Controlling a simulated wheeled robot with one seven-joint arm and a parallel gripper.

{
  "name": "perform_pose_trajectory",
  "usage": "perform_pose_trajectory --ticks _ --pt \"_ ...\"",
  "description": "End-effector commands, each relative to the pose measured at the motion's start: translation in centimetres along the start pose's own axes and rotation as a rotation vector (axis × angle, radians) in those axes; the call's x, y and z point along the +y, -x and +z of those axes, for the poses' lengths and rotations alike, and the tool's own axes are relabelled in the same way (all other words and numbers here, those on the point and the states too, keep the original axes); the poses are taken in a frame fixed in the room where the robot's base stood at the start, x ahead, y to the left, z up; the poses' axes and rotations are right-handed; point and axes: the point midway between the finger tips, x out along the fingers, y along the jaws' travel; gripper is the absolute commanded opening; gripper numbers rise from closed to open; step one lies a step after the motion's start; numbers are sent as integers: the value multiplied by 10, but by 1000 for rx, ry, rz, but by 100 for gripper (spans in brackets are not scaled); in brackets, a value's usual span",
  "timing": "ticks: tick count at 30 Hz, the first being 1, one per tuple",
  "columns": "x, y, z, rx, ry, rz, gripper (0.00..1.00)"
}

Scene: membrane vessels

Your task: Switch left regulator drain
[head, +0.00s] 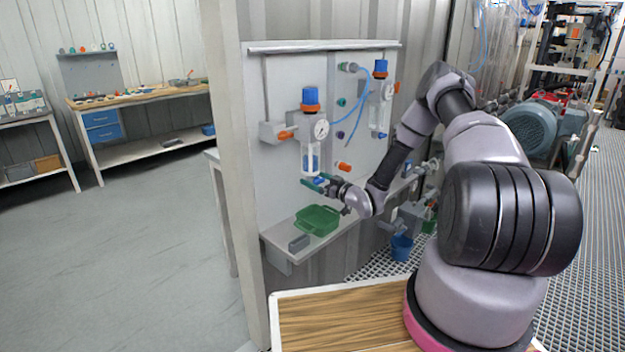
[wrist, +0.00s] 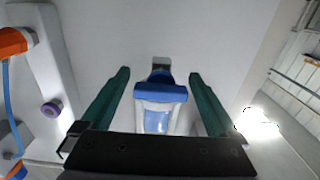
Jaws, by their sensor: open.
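The left regulator (head: 311,100) hangs on the grey wall panel, with a blue knob, an orange collar, a round gauge (head: 321,129) and a clear bowl (head: 310,158) below. In the wrist view a blue part (wrist: 160,93), which looks like the drain at the bowl's lower end, lies between my green fingers. My gripper (head: 316,183) is at the bottom of this bowl, and its fingers (wrist: 160,73) are open, one on each side of the blue part with gaps. In the head view my fingers partly hide the drain, so its setting cannot be told.
A second regulator (head: 389,92) with blue tubing is to the right on the panel. An orange fitting (head: 343,166) sits close beside my gripper. A green tray (head: 317,220) and a grey block (head: 299,243) rest on the shelf (head: 283,240) below.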

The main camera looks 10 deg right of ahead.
Motion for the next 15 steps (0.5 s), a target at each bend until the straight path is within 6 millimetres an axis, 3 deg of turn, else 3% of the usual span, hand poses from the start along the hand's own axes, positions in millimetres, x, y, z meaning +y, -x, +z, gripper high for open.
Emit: perform_pose_trajectory --ticks 4,13,14,15 --pt "0 -11 0 -1 -1 1 95" --pt "0 -14 0 -1 -2 1 95" --pt "0 -14 0 -1 -1 1 87" --pt "0 -14 0 -1 -1 1 72"
